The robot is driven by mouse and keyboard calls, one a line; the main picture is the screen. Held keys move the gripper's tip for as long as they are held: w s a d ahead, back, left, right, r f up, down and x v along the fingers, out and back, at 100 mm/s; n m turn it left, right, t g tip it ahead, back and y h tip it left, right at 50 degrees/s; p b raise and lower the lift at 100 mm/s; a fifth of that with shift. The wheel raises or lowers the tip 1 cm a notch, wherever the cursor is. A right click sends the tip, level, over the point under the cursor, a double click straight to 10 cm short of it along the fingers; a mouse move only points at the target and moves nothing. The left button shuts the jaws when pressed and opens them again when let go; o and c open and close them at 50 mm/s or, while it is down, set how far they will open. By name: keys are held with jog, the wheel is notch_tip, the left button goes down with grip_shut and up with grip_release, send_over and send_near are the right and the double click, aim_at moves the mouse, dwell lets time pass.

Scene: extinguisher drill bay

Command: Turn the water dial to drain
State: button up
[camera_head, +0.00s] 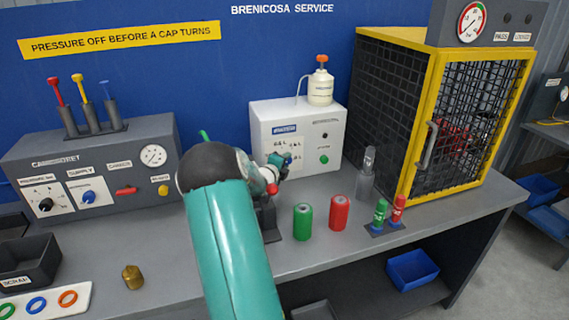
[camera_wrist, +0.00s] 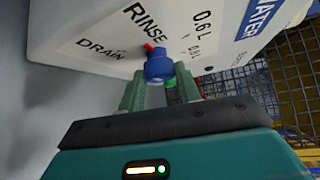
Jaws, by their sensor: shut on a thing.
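The white water unit (camera_head: 331,138) stands at the back of the bench, against the blue wall. Its blue water dial (camera_wrist: 159,67) is on the front face, with DRAIN (camera_wrist: 100,50), RINSE (camera_wrist: 147,22) and litre labels around it. The dial's red mark shows at its upper left, nearest the RINSE lettering; its exact setting is hard to tell. My gripper (camera_wrist: 160,88) is shut on the dial, one green finger on each side. In the head view my gripper (camera_head: 281,164) is at the unit's front and mostly covers the dial.
A green can (camera_head: 303,222) and a red can (camera_head: 340,212) stand close right of my arm. A yellow-framed mesh cage (camera_head: 440,120) is at the right. A grey control panel (camera_head: 100,165) is at the left. A brass cap (camera_head: 132,278) sits front left.

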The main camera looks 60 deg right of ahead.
jog(key=o, duration=1)
jog(key=shift+c, duration=0.2)
